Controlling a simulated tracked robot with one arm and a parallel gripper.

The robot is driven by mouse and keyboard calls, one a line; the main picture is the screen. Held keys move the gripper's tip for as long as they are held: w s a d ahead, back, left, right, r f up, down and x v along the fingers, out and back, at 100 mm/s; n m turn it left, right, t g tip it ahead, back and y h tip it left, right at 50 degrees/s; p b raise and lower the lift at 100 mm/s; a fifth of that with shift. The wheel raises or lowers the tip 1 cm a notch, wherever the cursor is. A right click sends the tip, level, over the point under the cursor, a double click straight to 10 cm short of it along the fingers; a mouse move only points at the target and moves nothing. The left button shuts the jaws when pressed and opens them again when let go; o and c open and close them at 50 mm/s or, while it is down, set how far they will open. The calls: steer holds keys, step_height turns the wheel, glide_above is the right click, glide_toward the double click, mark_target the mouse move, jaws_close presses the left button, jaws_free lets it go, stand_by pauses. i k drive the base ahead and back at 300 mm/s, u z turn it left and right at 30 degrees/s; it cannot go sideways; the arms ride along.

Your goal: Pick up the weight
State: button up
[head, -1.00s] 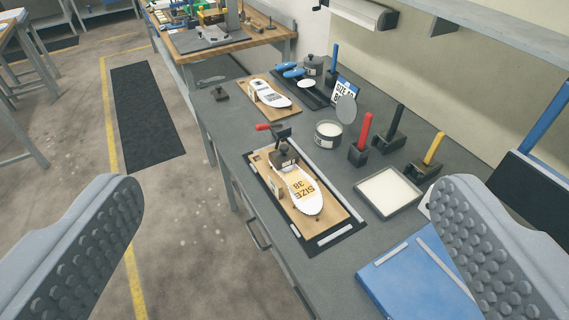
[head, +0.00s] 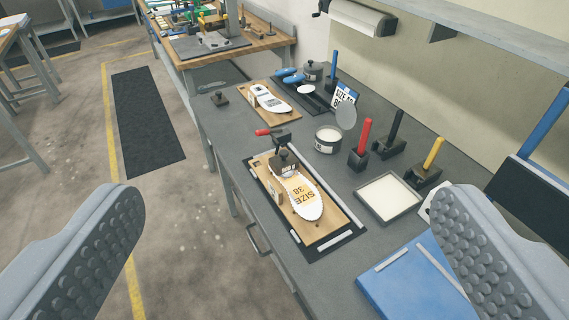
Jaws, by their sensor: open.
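A small dark block with a knob (head: 219,98), which looks like a weight, stands near the left edge of the grey bench. A similar dark block (head: 284,161) sits on the heel end of a white insole marked SIZE 38 (head: 302,194), beside a red-handled clamp (head: 266,132). I cannot tell for sure which one is the weight. The insole lies on a wooden board (head: 322,229). My gripper (head: 288,210) is open and empty, its padded fingers wide apart at the lower left and right. Both blocks are beyond the fingers.
A second board with an insole (head: 270,101) lies farther back. A round tin (head: 328,139), red (head: 364,142), black and yellow handled tools, a white tray (head: 388,198) and a blue case (head: 415,280) crowd the bench's right. A shelf (head: 480,40) overhangs the right. The left floor is open.

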mark_target(286, 162)
steer(key=z, duration=0.05)
steer(key=k, duration=0.6)
steer(key=u, duration=0.4)
steer(key=i, duration=1.6)
steer(key=z, duration=0.55)
